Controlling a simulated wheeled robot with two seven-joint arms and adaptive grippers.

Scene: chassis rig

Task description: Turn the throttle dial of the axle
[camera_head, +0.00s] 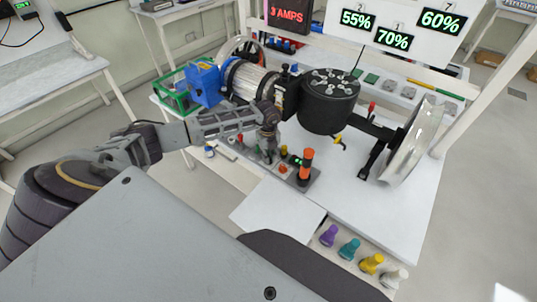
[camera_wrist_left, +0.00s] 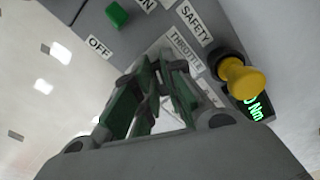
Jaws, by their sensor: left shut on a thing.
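My left gripper (camera_head: 267,148) reaches down onto the grey control panel (camera_head: 246,161) at the front of the axle rig. In the left wrist view, the fingers (camera_wrist_left: 152,80) are close together beside the THROTTLE label (camera_wrist_left: 184,52) on the panel (camera_wrist_left: 85,25). They are shut on the throttle dial, which is mostly hidden between them. A yellow knob (camera_wrist_left: 242,78) by the SAFETY label and a green switch (camera_wrist_left: 116,14) by the OFF label flank the fingers. A small green readout (camera_wrist_left: 253,107) ends in "Nm". My right gripper does not show.
The axle with its black drum (camera_head: 328,103) and silver disc (camera_head: 412,145) stands behind the panel on the white table (camera_head: 358,205). An orange-and-black upright part (camera_head: 306,165) is close right of the gripper. Several coloured knobs (camera_head: 348,249) line the front right.

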